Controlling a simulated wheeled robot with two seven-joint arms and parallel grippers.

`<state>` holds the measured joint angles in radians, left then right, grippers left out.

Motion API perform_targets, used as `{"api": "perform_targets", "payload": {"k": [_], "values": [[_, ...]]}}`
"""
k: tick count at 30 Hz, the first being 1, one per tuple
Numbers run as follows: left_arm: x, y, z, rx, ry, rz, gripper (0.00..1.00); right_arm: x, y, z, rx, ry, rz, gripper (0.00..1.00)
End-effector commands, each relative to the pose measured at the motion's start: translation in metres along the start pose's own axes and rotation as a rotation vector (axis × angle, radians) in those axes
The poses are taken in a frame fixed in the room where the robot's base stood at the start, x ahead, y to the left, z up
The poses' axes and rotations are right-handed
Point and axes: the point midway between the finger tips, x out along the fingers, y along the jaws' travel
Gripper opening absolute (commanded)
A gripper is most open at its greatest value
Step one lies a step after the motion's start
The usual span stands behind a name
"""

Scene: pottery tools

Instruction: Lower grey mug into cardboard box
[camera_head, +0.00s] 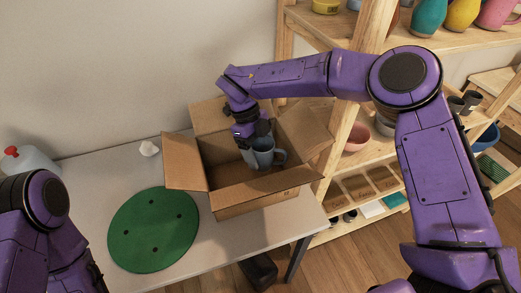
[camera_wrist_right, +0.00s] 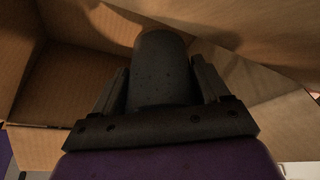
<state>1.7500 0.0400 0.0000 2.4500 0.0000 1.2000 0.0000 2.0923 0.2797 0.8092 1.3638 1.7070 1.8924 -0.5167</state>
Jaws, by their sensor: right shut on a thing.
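The grey mug (camera_head: 264,153) is in the opening of the cardboard box (camera_head: 240,199), with its handle toward the right. My right gripper (camera_head: 253,145) reaches down into the box and is shut on the mug. In the right wrist view the mug (camera_wrist_right: 161,70) sits between the two fingers of the gripper (camera_wrist_right: 162,88), with the box walls (camera_wrist_right: 65,85) around it. I cannot tell whether the mug touches the box floor. The box stands on the table with its flaps open. My left arm shows at the lower left, but its gripper is out of view.
A green round board (camera_head: 153,230) lies on the grey table (camera_head: 110,170) left of the box. A wooden shelf (camera_head: 365,40) with pottery stands close on the right.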

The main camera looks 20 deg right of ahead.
Motion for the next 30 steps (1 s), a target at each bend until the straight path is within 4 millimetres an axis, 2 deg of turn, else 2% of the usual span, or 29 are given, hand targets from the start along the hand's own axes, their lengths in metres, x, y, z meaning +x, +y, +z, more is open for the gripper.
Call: {"api": "perform_targets", "payload": {"k": [29, 30], "values": [[0.0027, 0.0002, 0.0011, 0.0, 0.0, 0.0, 1.0, 0.0052, -0.0004, 0.0024, 0.001, -0.001, 0.0, 0.34], [0.0027, 0.0002, 0.0011, 0.0, 0.0, 0.0, 1.0, 0.0052, -0.0004, 0.0024, 0.001, -0.001, 0.0, 0.84]]}}
